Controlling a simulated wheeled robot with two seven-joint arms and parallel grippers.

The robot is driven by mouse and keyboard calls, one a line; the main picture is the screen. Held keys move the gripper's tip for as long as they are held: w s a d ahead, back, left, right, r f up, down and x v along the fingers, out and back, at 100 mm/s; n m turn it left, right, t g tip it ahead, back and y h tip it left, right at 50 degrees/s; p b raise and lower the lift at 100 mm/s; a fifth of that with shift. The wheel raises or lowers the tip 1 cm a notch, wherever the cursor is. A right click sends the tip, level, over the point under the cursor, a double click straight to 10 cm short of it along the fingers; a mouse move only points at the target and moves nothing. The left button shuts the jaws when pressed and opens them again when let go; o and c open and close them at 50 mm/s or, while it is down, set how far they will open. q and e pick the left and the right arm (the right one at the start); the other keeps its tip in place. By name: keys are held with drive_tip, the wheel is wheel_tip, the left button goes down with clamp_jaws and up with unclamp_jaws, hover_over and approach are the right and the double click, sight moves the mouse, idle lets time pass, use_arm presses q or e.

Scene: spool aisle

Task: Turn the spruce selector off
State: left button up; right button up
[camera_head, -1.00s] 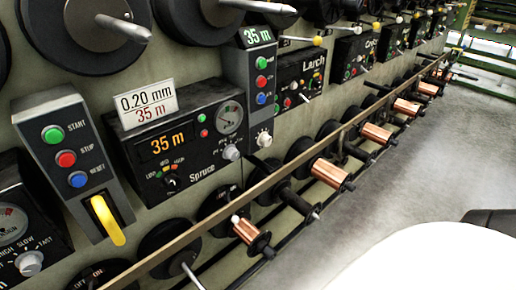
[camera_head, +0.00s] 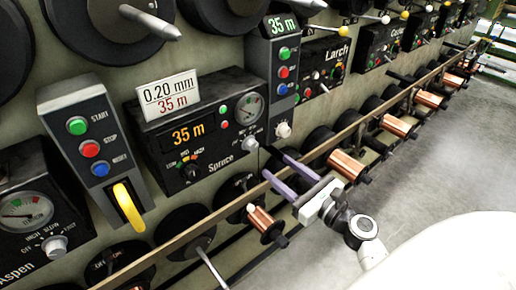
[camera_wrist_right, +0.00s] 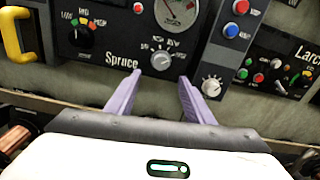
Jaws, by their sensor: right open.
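The black Spruce panel (camera_head: 165,150) is on the wall left of centre in the head view, its display reading 35 m. A pale grey selector knob (camera_head: 249,143) sits at its lower right, below the gauge; it also shows in the wrist view (camera_wrist_right: 161,60). Its scale marks are too small to read surely. A smaller black knob (camera_head: 191,172) with coloured marks is further left. My right gripper (camera_head: 275,163) is open and empty, its purple fingers pointing at the panel. In the wrist view the fingertips (camera_wrist_right: 159,76) lie just below and either side of the grey knob, apparently short of it.
A long rail (camera_head: 225,208) with copper spools (camera_head: 347,165) runs below the panels, under my right gripper. A grey button box with a yellow handle (camera_head: 129,207) stands left of Spruce. Another button box (camera_head: 283,70) and the Larch panel (camera_head: 320,68) are to the right.

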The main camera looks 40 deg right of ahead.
sight(255, 148)
drive_tip(key=w, duration=0.6)
drive_tip(key=w+p, duration=0.1)
drive_tip(key=w, duration=0.3)
drive_tip(key=shift+w+a+r, duration=0.1)
drive_tip(key=shift+a, duration=0.25)
drive_tip(key=c, duration=1)
drive_tip(key=shift+c, duration=0.2)
